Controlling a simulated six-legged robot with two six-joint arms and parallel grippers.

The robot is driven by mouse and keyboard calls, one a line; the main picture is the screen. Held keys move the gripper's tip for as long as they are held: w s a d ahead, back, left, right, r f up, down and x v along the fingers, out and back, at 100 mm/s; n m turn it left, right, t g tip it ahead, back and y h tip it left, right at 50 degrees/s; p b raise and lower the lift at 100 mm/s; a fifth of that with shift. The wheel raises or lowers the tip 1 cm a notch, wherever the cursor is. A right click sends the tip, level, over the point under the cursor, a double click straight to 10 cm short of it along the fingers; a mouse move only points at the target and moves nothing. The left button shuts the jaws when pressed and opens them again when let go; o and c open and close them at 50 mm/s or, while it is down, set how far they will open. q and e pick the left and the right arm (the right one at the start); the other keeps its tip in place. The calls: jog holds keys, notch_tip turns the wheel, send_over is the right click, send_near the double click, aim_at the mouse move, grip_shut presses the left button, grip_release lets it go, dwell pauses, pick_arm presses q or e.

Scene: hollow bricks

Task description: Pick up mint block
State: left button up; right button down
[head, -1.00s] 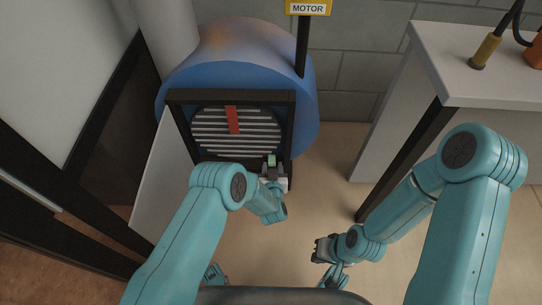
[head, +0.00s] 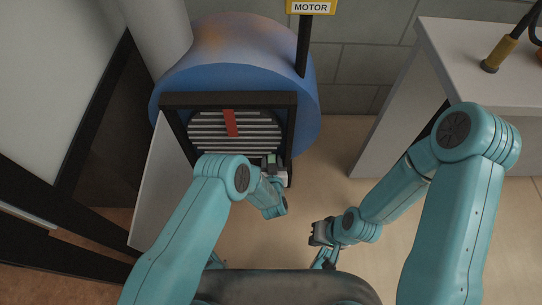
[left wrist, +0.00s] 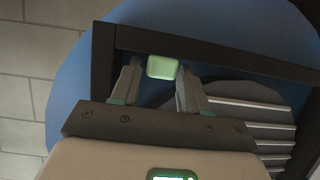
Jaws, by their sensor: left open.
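The mint block (left wrist: 162,67) is a small pale green block with rounded corners, seen in the left wrist view near the inner edge of a dark frame. My left gripper (left wrist: 156,82) is open, with one finger on each side of the block near its lower part. In the head view my left gripper (head: 272,170) is at the lower right corner of the dark frame, and a bit of the mint block (head: 271,158) shows just beyond it. I cannot tell whether the fingers touch it. My right gripper (head: 320,233) hangs low over the floor, and its jaws are too small to judge.
The dark square frame (head: 228,99) stands before a blue motor housing (head: 302,110) with a slatted grille (head: 208,133) and red strip (head: 231,124). A yellow MOTOR sign (head: 311,7) stands on a black post. A grey table (head: 470,62) is at right. Open floor (head: 325,165) lies between.

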pick_arm(q)
jog(key=shift+s, duration=0.1)
jog(key=c, duration=0.7)
jog(key=shift+r, duration=0.15)
